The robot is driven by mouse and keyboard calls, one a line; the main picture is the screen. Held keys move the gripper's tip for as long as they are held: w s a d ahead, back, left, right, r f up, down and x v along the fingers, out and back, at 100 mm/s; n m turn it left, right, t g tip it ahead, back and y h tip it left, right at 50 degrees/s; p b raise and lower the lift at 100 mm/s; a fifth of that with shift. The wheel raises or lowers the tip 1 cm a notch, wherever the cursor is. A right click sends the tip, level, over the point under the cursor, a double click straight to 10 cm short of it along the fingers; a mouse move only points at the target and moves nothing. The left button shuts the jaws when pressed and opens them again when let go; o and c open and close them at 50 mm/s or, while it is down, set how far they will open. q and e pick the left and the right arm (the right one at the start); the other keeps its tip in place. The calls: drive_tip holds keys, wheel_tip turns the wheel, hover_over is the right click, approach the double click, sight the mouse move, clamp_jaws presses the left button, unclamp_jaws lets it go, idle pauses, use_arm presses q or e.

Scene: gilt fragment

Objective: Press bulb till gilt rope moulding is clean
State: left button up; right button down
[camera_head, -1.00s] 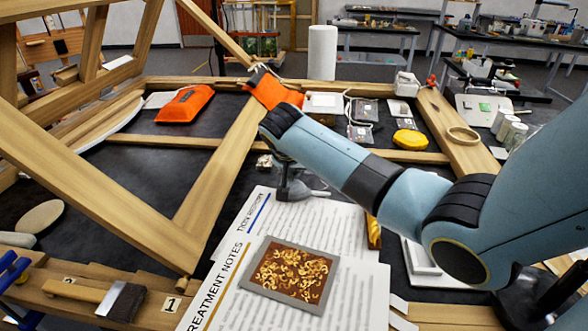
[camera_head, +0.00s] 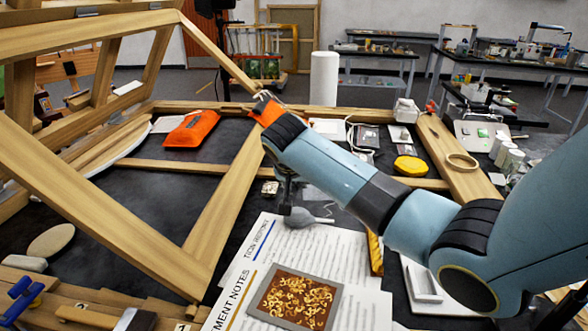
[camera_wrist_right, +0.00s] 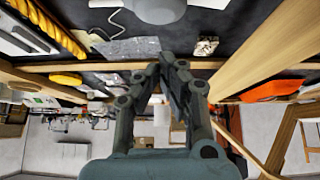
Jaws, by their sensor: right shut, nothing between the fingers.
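The grey bulb (camera_head: 303,218) lies on its side at the top of the printed sheets in the head view, its narrow nozzle to the right. It shows cut off at the top edge of the right wrist view (camera_wrist_right: 158,9). My right gripper (camera_head: 286,208) points down just left of the bulb; whether they touch is unclear. In the right wrist view its fingers (camera_wrist_right: 173,62) are closed together with nothing between them. The gilt rope moulding (camera_head: 375,252) lies right of the sheets, partly covered by my right arm; its twisted gold shows in the right wrist view (camera_wrist_right: 60,30). My left gripper is out of view.
A gilt ornament panel (camera_head: 295,297) lies on the notes (camera_head: 240,290). A wooden easel frame (camera_head: 228,205) rises left of my arm. An orange pouch (camera_head: 190,129), a yellow oval object (camera_head: 411,166) and a white tray (camera_head: 425,290) lie around. Dark tabletop (camera_head: 150,215) is bare at left.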

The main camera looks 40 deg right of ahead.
drive_tip(key=v, duration=0.6)
drive_tip(key=shift+d, duration=0.1)
drive_tip(key=shift+s, duration=0.1)
idle(0.4)
